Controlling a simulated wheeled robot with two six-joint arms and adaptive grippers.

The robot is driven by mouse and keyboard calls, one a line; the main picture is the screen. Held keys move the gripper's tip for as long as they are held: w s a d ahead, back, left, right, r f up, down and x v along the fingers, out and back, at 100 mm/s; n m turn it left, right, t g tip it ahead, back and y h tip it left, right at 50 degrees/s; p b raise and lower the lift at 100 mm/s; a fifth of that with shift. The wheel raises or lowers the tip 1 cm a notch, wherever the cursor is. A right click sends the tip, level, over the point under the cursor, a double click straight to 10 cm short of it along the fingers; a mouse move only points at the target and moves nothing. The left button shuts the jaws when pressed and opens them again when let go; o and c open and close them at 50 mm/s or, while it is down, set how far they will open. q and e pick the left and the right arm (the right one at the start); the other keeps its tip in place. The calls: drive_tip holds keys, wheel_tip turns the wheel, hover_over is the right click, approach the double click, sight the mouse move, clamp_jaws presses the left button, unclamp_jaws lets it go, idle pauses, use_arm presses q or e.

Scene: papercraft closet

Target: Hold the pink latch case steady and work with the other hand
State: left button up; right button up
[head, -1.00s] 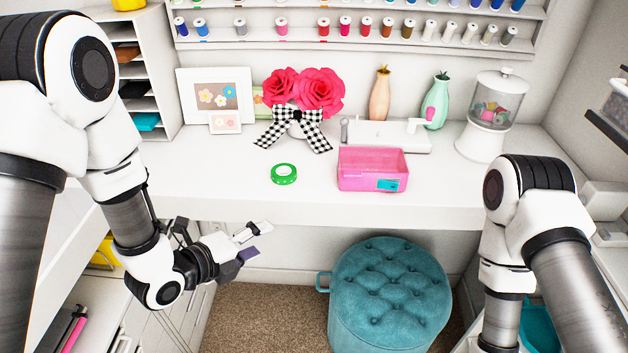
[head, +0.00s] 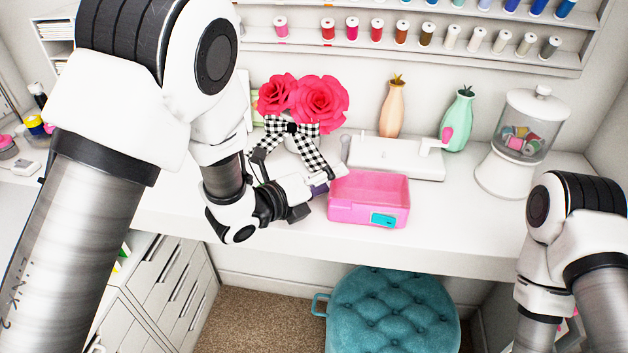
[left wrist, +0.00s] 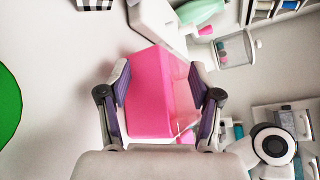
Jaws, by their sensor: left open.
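The pink latch case (head: 368,197) is an open-topped box with a blue latch (head: 383,220) on its front right. It stands on the white table. My left gripper (head: 326,184) is at the case's left end. In the left wrist view the case (left wrist: 160,95) lies ahead of the open fingers (left wrist: 160,85), showing between them. I cannot tell whether a finger touches it. My right arm is at the right of the head view, but its gripper is out of view.
A white sewing-machine-like object (head: 400,160) stands close behind the case. A black-and-white bow with red flowers (head: 318,100) stands behind my left gripper. A glass jar (head: 520,130) is at right. A green roll (left wrist: 8,105) shows in the left wrist view. Table right of the case is clear.

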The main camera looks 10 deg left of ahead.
use_arm(q)
drive_tip(key=shift+s+a+r, duration=0.1)
drive_tip(key=shift+s+r, duration=0.1)
drive_tip(key=shift+s, duration=0.2)
drive_tip(key=shift+c, duration=0.9)
drive_tip(key=shift+w, duration=0.2)
clamp_jaws()
drive_tip(key=shift+s+f, duration=0.1)
drive_tip(key=shift+s, duration=0.15)
drive_tip(key=shift+s+f, duration=0.1)
drive_tip(key=shift+f, duration=0.15)
drive_tip(key=shift+c, duration=1.4)
unclamp_jaws()
drive_tip(key=shift+w+r, duration=0.1)
drive_tip(key=shift+w, duration=0.1)
drive_tip(key=shift+w+r, duration=0.1)
drive_tip(key=shift+r, duration=0.1)
